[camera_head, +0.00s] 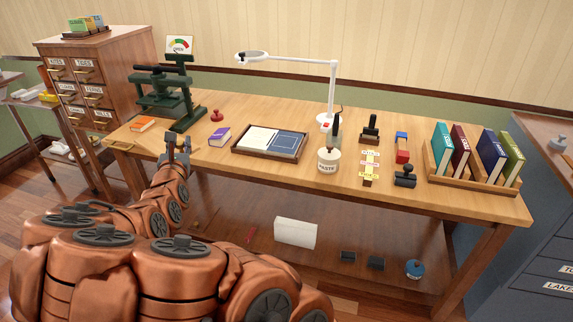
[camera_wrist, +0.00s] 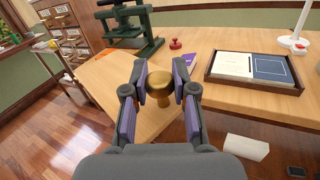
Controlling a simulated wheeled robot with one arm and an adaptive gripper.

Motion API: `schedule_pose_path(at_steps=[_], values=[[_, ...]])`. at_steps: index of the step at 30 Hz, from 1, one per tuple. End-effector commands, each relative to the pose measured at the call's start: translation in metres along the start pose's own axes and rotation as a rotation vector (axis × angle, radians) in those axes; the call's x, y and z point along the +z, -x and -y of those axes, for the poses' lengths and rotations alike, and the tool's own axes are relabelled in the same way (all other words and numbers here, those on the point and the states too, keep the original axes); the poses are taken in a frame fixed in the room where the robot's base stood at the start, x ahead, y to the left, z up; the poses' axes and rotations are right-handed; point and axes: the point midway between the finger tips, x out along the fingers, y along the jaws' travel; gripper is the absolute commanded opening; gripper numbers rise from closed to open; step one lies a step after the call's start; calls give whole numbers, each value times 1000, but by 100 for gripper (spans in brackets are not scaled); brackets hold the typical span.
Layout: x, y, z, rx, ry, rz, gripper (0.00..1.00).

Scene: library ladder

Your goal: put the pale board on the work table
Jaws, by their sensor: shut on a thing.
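My gripper (camera_wrist: 160,90) is shut on a rounded brass knob (camera_wrist: 159,82), seen between the fingers in the wrist view. Under the fingers a pale wooden board (camera_wrist: 108,90) shows at the left front of the work table (camera_head: 330,182), reaching out past its front edge. Whether the knob is fixed to this board I cannot tell. In the head view my gripper (camera_head: 174,150) is at the table's left front, and my arm hides part of that edge. The table top also shows in the wrist view (camera_wrist: 222,88).
A green press (camera_head: 165,95), purple book (camera_head: 219,136), red stamp (camera_head: 216,114) and framed tray (camera_head: 240,152) stand beyond my gripper. A lamp (camera_head: 330,85), paste jar (camera_head: 328,160) and book rack (camera_head: 462,178) are further right. A white block (camera_head: 295,233) lies on the lower shelf.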

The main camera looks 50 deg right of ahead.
Motion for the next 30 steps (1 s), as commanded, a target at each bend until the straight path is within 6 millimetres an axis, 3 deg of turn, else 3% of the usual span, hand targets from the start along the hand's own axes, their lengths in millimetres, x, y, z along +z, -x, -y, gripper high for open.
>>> schedule_pose_path(at_steps=[1, 9, 15, 30], values=[[-11, -10, 23, -47, 3, 7, 0], [-44, -44, 132, -265, 4, 22, 0], [-61, -54, 192, -381, -1, 26, 0], [-67, -72, 263, -445, -4, 26, 0]])
